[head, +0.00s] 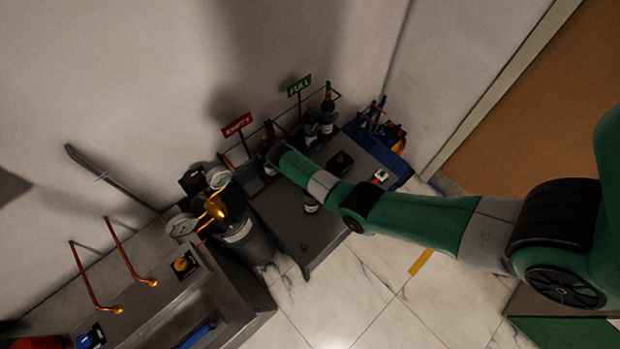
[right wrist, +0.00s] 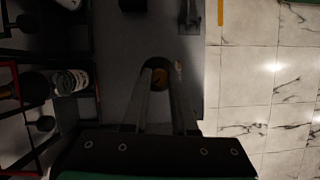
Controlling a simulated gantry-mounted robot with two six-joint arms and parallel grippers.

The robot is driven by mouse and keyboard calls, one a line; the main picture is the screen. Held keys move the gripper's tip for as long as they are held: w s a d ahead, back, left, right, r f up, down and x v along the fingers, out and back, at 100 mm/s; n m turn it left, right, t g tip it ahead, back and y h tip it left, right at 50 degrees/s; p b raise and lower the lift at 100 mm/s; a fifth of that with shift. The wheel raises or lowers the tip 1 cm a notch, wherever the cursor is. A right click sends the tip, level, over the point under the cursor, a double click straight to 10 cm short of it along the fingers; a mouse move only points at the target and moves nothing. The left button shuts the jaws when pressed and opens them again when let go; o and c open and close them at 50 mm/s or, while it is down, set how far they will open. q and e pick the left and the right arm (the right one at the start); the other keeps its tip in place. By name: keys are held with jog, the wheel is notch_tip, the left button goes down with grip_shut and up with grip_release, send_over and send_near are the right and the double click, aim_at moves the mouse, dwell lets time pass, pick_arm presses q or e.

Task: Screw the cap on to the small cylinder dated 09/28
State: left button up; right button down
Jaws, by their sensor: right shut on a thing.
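My right arm reaches in from the right in the head view, its gripper (head: 276,155) by the rack on the grey bench. In the right wrist view the gripper (right wrist: 160,68) is shut on a small round brownish thing (right wrist: 160,78); whether it is the cap is unclear. Small dark cylinders with pale labels (head: 327,116) stand at the rack under the green FULL sign. No date is readable. My left gripper is not in view.
The red EMPTY sign (head: 237,124) and green FULL sign (head: 300,85) rise behind the bench (head: 325,233). A large dark cylinder with gauges (head: 238,228) stands left. A blue tool bin (head: 395,141) is at right.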

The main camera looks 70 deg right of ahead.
jog(key=shift+s+f, duration=0.15)
jog(key=shift+f+m+b, duration=0.1)
jog(key=shift+m+b, duration=0.4)
jog(key=shift+m+g+y+b, duration=0.75)
jog(key=shift+m+b, duration=0.9)
jog(key=shift+m, duration=0.35)
jog(key=c, duration=0.9)
grip_release()
jog(key=shift+a, duration=0.1)
jog(key=shift+r, duration=0.2)
